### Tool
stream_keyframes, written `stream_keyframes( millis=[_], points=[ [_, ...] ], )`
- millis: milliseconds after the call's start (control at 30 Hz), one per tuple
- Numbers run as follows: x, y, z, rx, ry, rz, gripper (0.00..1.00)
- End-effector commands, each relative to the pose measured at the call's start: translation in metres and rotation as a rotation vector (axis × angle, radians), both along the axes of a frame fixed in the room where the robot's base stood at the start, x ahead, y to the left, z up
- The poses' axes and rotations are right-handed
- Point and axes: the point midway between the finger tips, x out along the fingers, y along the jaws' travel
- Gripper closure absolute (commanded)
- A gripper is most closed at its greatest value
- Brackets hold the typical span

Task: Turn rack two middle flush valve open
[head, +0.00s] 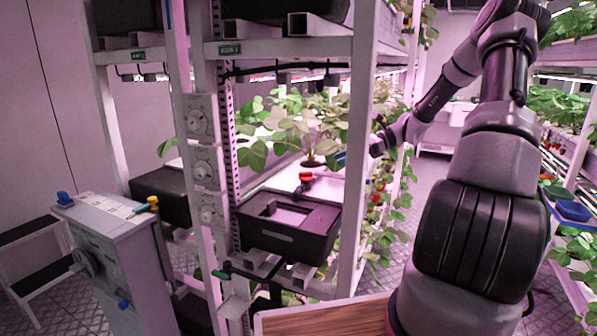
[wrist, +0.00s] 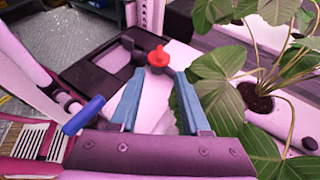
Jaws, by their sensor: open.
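A red valve handle (head: 306,177) sits on the white-topped black reservoir in the rack's middle tier. It also shows in the wrist view (wrist: 158,57), just beyond my fingertips and between their lines. My gripper (head: 340,158) is to its right in the head view, coming in from the far side of the rack post. In the wrist view my gripper (wrist: 158,80) has two blue fingers spread apart with nothing between them. I cannot tell from the handle which way the valve is set.
A leafy plant (wrist: 257,95) stands close to the right of my fingers. A blue lever (wrist: 83,115) lies left of them. The black reservoir (head: 285,240) is below. A white rack post (head: 357,150) stands near my forearm. A grey cabinet (head: 120,260) is at left.

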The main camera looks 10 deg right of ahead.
Motion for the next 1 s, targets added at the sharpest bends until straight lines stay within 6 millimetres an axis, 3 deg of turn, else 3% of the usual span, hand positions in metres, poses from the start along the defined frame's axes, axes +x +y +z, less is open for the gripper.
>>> stream_keyframes(
  millis=[167, 600, 1000],
  points=[
    [0.001, 0.017, -0.007, 0.003, 0.002, 0.002, 0.54],
    [0.008, 0.087, -0.036, 0.002, 0.002, 0.001, 0.54],
    [0.01, 0.099, -0.041, 0.0, 0.001, 0.0, 0.54]
  ],
)
